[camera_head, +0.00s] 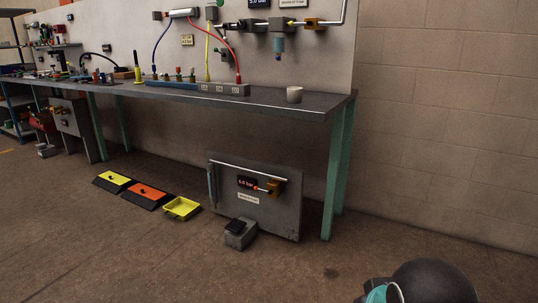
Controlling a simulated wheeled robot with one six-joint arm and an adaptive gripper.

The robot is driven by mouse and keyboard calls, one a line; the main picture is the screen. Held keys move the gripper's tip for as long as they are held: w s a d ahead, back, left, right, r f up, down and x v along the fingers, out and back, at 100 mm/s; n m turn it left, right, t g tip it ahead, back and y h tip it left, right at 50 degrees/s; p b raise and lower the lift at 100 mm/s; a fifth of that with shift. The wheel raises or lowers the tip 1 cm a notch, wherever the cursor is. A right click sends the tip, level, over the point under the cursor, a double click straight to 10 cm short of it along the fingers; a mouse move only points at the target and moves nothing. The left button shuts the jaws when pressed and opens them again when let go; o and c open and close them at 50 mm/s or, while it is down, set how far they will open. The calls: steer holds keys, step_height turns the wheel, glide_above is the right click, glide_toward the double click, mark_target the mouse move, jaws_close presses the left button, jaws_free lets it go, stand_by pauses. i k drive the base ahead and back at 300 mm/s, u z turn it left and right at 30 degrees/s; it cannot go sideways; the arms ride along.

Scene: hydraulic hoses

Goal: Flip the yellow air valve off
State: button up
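On the wall panel above the bench, a pipe run carries dark fittings and a brass-yellow block (312,23). Another brass-coloured fitting (272,188) sits on the grey cabinet under the bench, beside a red-lit display (247,182). Both are small in the picture, and I cannot tell which one is the yellow air valve or how a handle is turned. My gripper is not in view. A dark rounded arm part of mine with a teal piece shows at the bottom right, well apart from the bench.
Yellow and orange ramp-like blocks lie further left. The floor in front is clear.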

mark_target(291, 24)
steer(key=z, duration=0.2)
steer(key=i, duration=1.6)
steer(key=u, duration=0.35)
